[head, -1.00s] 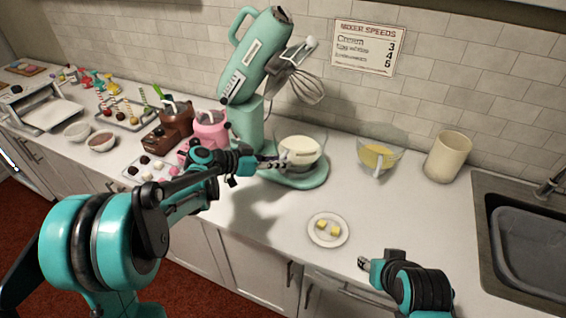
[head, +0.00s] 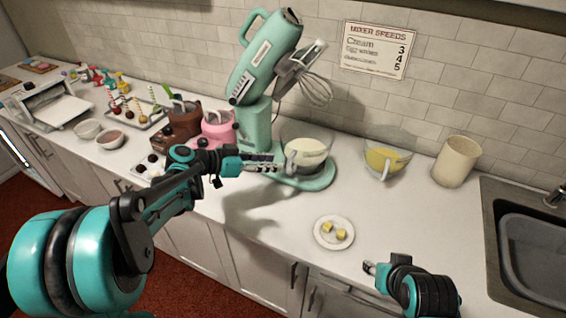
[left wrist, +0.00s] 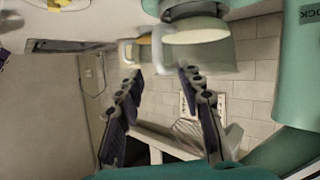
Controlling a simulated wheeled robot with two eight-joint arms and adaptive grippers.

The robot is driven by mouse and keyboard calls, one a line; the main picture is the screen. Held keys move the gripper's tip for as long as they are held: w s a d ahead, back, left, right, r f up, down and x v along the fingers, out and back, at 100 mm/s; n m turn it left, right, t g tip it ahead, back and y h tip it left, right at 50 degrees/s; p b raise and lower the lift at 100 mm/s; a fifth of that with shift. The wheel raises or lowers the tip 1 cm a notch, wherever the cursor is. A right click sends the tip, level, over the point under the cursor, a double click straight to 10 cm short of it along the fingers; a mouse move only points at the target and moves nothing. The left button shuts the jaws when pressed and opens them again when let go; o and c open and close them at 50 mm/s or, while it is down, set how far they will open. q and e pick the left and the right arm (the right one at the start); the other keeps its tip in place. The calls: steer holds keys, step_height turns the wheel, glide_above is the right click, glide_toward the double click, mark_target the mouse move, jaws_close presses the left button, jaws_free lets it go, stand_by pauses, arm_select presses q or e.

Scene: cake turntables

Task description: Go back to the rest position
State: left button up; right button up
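My left gripper (head: 268,166) is over the counter, left of the glass mixer bowl (head: 325,163), which holds a pale cream mass. In the left wrist view its two fingers (left wrist: 166,95) are spread with nothing between them. The bowl's handle (left wrist: 126,52) shows just beyond one fingertip, apart from the fingers as far as I can tell. The bowl sits on the base of the mint stand mixer (head: 258,125), whose head is tilted up with a whisk (head: 317,92). My right gripper (head: 370,267) is low over the counter's front edge; its fingers are too small to judge.
A white plate (head: 321,240) with yellow cubes lies in front. A bowl of yellow mix (head: 384,160), a cream canister (head: 456,161) and a sink (head: 535,250) are at right.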

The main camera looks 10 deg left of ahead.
arm_select(q)
steer(key=v, duration=0.5)
steer(key=s+d+f+n+g+y, duration=0.1)
steer(key=s+d+f+n+y, duration=0.15)
steer(key=s, duration=0.25)
steer(key=s+d+f+n+g+y, duration=0.1)
steer(key=s+n+y, duration=0.15)
steer(key=s, duration=0.35)
steer(key=s+a+f+n+t+y, duration=0.1)
steer(key=s+a+f+n+y, duration=0.1)
steer(key=s, duration=0.3)
steer(key=s+a+f+n+y, duration=0.2)
steer(key=s+y, duration=0.2)
steer(key=s, duration=0.2)
steer(key=shift+a+f+n+t, duration=0.3)
steer(key=shift+a+f+t, duration=0.1)
steer(key=shift+s, duration=0.15)
